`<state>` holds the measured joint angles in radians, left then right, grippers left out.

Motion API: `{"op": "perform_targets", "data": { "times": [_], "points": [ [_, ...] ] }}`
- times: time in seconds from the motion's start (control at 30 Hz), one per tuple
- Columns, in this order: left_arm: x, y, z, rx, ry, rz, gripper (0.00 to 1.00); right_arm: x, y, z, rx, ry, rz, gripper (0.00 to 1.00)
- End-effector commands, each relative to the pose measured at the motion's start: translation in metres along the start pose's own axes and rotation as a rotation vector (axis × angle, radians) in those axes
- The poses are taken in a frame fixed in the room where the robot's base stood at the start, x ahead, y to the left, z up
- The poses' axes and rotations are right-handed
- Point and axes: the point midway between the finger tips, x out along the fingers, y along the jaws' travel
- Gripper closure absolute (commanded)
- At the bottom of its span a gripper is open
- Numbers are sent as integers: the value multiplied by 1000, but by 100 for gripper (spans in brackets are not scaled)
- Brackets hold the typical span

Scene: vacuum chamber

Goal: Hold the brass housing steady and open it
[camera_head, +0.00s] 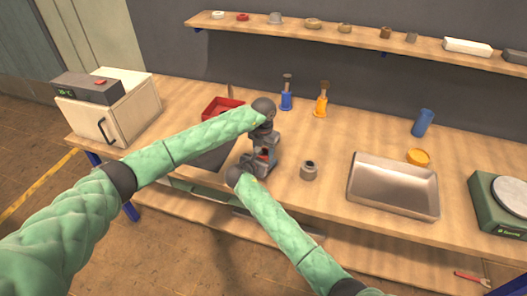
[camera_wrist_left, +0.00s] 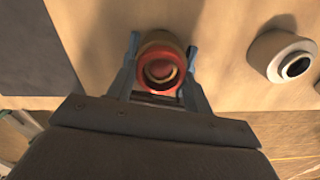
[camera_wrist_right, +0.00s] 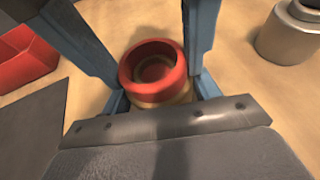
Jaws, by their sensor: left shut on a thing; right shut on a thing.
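The brass housing (camera_wrist_right: 160,97) stands on the bench with a red ring-shaped top (camera_wrist_right: 152,60). The red top also shows in the left wrist view (camera_wrist_left: 160,72), and a little of it shows between my grippers in the head view (camera_head: 264,153). My left gripper (camera_wrist_left: 162,52) reaches down from above, its fingers on either side of the housing, shut on it. My right gripper (camera_wrist_right: 162,95) is low at the front, shut on the brass body beneath the red top. The grippers hide most of the housing in the head view.
A grey metal part (camera_head: 309,171) stands close on the right, then a steel tray (camera_head: 436,205) and a yellow cap (camera_head: 417,156). A dark mat (camera_head: 212,155) and a red bin (camera_head: 213,112) lie on the left.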

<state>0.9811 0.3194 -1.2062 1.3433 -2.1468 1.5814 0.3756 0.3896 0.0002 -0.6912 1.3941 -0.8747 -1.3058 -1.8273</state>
Motion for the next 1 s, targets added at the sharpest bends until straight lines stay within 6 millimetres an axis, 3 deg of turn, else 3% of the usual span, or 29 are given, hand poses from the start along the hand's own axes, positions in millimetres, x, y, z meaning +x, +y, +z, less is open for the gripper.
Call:
{"op": "perform_targets", "data": {
  "times": [1.0],
  "points": [
    [-16, 0, 0, 0, -1, 0, 76, 0, 0, 0, 0, 0, 0, 80]
  ]
}}
